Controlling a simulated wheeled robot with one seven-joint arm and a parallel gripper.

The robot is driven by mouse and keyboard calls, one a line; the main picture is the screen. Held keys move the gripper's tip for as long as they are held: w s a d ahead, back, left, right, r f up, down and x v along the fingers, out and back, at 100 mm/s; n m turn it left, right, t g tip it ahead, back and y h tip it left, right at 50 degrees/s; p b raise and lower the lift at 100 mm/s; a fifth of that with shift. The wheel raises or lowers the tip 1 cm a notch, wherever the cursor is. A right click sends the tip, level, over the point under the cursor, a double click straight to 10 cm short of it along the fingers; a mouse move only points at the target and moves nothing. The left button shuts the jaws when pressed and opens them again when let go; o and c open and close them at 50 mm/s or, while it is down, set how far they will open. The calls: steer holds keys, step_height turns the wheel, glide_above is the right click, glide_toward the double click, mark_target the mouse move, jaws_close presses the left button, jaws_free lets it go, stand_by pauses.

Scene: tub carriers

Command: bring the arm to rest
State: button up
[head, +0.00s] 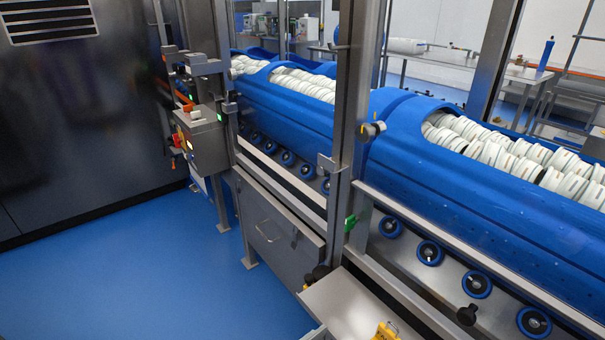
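My gripper and arm are not in view in the head view. Blue tub carriers hold many white round tubs in rows. The nearer carrier (480,205) runs along the right side, and a second carrier (285,112) stands end to end behind it, towards the picture's middle. The white tubs (520,165) show through the open tops of the carriers.
A steel frame post (347,130) stands in front of the carriers. Blue-rimmed rollers (430,253) line the conveyor below. A control box (202,140) stands at left, beside a dark cabinet (85,120). The blue floor (150,275) at lower left is clear.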

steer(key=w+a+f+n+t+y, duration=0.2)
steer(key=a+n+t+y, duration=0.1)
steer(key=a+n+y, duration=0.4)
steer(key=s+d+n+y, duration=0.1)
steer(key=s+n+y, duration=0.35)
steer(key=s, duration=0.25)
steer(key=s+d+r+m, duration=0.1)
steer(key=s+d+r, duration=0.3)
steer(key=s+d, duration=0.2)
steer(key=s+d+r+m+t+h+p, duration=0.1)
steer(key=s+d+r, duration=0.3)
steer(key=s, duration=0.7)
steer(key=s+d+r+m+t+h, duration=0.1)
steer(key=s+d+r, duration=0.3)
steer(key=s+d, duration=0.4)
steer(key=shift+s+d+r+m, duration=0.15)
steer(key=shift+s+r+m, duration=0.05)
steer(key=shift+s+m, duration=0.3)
